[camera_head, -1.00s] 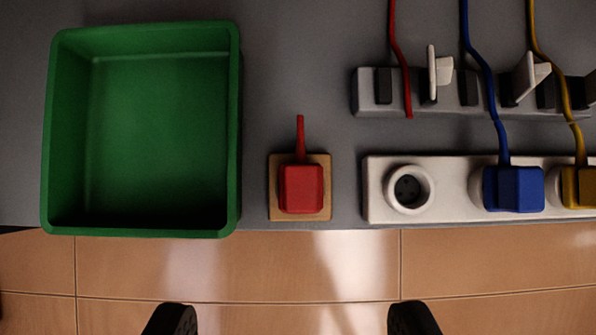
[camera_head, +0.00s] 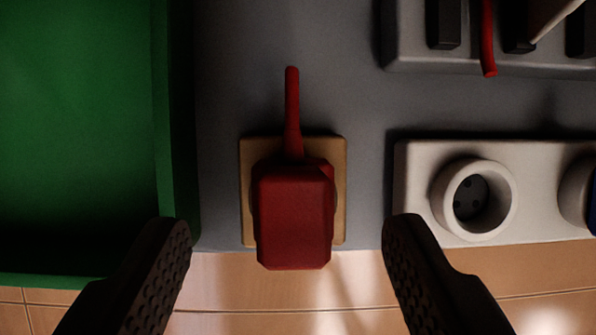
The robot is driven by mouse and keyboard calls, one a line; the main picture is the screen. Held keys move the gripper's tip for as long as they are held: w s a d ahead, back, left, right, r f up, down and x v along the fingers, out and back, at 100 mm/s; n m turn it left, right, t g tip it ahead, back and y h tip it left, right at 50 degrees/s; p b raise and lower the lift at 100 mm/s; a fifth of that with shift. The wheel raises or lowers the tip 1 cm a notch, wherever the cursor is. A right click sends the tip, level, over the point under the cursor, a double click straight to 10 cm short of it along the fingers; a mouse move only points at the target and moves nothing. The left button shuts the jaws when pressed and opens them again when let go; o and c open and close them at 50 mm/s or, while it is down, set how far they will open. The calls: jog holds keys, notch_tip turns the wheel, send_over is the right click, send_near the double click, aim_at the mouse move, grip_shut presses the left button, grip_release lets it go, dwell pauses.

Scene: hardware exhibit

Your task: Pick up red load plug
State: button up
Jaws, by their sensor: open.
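The red load plug (camera_head: 293,217) sits on a small tan wooden block (camera_head: 247,190) near the front edge of the grey table. Its short red cable stub (camera_head: 292,110) points toward the back. My gripper (camera_head: 287,235) is open, with one dark finger on each side of the plug. Both fingers are apart from the plug, with a gap on each side. Nothing is held between the fingers.
A green bin (camera_head: 174,130) stands close on the left, by the left finger. A white socket strip (camera_head: 418,160) with an empty round socket (camera_head: 473,199) lies close on the right. A grey switch strip (camera_head: 430,64) with a cut red wire (camera_head: 487,40) is at the back right.

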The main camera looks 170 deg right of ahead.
aim_at(295, 223)
jog(key=x, duration=0.3)
jog(key=shift+w+d+f, duration=0.1)
jog(key=shift+w+f, duration=0.05)
jog(key=shift+f, duration=0.1)
jog(key=c, duration=1.1)
jog(key=shift+r, duration=0.15)
